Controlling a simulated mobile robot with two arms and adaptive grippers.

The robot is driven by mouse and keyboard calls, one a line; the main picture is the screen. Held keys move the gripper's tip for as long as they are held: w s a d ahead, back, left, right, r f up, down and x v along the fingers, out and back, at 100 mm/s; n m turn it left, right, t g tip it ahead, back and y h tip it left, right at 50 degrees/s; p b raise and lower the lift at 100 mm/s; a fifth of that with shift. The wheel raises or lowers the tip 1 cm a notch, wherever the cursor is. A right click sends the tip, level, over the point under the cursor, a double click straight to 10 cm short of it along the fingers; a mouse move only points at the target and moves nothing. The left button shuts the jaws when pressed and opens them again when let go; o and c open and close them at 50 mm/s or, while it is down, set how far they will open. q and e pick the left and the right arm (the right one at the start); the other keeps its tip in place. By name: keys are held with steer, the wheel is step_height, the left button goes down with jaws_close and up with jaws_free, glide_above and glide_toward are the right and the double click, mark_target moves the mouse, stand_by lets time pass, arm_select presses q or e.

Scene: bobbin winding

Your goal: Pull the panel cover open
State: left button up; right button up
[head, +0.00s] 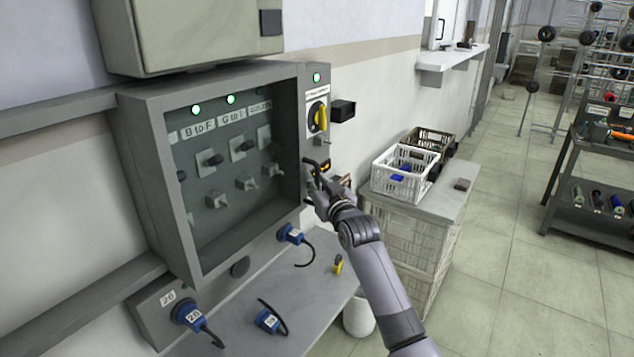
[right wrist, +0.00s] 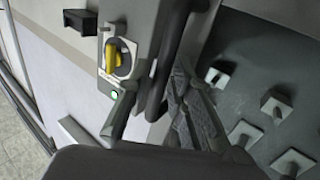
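The panel cover (head: 235,190) is a clear pane in a grey frame on the wall cabinet, and it looks closed. Several switches show behind it, and they also show in the right wrist view. My right gripper (head: 318,178) is at the right edge of the cover, beside a dark handle (head: 310,165). In the right wrist view the dark bar of the handle (right wrist: 172,60) runs close beside a grey ribbed finger (right wrist: 195,108). My left gripper is not in view.
A yellow rotary switch (head: 320,116) and a black box (head: 342,110) sit right of the cover.

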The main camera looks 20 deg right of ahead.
jaws_close()
stand_by(0.6)
